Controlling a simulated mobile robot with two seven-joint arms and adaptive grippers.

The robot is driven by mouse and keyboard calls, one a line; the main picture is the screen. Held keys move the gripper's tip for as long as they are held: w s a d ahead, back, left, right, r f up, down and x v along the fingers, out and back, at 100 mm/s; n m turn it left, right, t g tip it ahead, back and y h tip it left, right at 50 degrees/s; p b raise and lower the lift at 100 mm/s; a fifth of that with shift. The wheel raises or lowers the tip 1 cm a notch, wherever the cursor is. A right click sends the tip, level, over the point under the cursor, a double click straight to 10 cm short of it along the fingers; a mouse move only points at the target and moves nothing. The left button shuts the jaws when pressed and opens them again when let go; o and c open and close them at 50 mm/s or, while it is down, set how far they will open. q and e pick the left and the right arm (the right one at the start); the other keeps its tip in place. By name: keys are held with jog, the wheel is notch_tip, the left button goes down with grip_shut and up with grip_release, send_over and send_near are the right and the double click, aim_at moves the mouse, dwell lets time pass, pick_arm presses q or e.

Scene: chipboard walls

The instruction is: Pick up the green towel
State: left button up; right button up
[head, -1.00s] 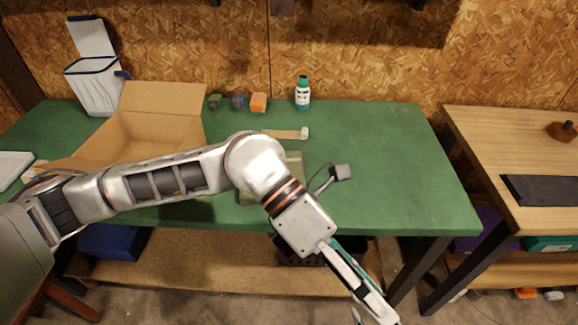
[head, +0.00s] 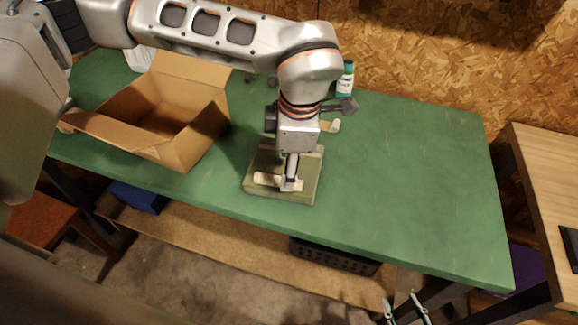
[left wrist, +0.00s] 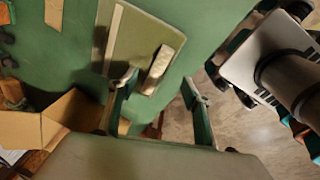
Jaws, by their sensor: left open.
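The green towel (head: 308,180) appears as a flat, olive-green square on the green table, near its front edge. A beige roll (head: 266,180) lies on it. In the left wrist view the towel (left wrist: 140,42) is at the upper middle, with the roll (left wrist: 158,68) and a pale strip on it. My left gripper (head: 291,184) points down over the towel and hides part of it. The left wrist view shows its two fingers (left wrist: 157,88) apart and empty, one close to the towel's edge. My right gripper (head: 403,302) is low in front of the table, fingers apart, with nothing between them.
An open cardboard box (head: 190,142) stands left of the towel. The right half of the green table (head: 420,180) is clear. A wooden table (head: 540,180) stands at the right.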

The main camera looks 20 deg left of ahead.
aim_at(264, 176)
pick_arm(q)
jog(key=f, duration=0.6)
jog(key=shift+w+a+f, duration=0.15)
jog(key=shift+a, duration=0.2)
grip_shut()
